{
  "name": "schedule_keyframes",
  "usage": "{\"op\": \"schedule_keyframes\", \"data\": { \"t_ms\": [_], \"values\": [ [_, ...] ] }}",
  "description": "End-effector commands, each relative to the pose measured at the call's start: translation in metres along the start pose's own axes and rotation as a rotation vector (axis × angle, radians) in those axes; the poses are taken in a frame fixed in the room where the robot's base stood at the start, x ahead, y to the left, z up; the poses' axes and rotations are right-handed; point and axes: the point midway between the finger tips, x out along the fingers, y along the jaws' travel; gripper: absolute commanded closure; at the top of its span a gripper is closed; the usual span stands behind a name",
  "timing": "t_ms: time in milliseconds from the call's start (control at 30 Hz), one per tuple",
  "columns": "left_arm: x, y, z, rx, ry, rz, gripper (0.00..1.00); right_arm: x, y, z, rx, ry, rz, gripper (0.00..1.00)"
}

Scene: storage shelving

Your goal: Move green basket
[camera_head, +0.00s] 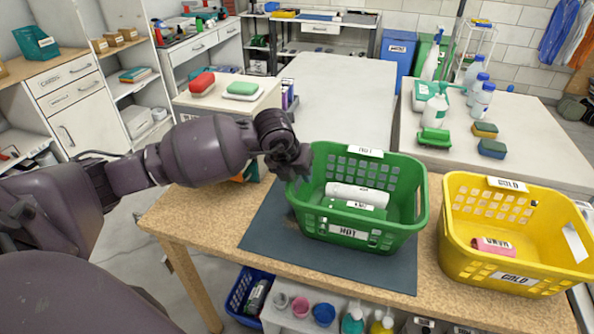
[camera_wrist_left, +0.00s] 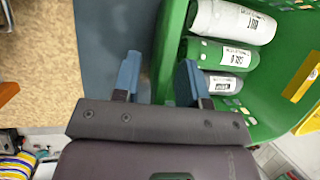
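The green basket (camera_head: 408,202) with "HOT" labels stands upright on a dark mat on the wooden table. It holds a white rolled item (camera_head: 357,194) and a green one (camera_head: 352,209); the left wrist view shows several labelled rolls inside. My left gripper (camera_head: 293,172) is at the basket's left rim. In the left wrist view its blue fingertips (camera_wrist_left: 159,78) are apart, one outside and one inside the basket's left wall (camera_wrist_left: 168,50), with a gap on the outer side. The lower fingers are partly hidden in the head view. My right gripper is not in view.
A yellow basket (camera_head: 459,254) with "COLD" labels and a pink item inside stands close to the right. The dark mat (camera_head: 268,232) shows bare at the left. Bottles and sponges stand on the white table (camera_head: 530,150) behind. Bins and cups are below.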

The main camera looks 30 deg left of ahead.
Motion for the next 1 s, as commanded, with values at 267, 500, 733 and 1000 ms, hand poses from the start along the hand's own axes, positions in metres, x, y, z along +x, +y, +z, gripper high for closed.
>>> {"op": "schedule_keyframes", "data": {
  "t_ms": [267,500,733,1000],
  "values": [
    [0.0,0.0,0.0,0.0,0.0,0.0,0.84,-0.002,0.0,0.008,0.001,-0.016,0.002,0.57],
    [0.0,0.0,0.0,0.0,0.0,0.0,1.0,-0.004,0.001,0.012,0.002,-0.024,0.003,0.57],
    [0.001,0.002,0.002,-0.001,0.0,0.001,1.0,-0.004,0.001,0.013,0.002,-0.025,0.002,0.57],
    [0.005,0.011,0.016,-0.004,-0.001,0.003,1.0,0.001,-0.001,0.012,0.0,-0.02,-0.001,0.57]
  ]
}}
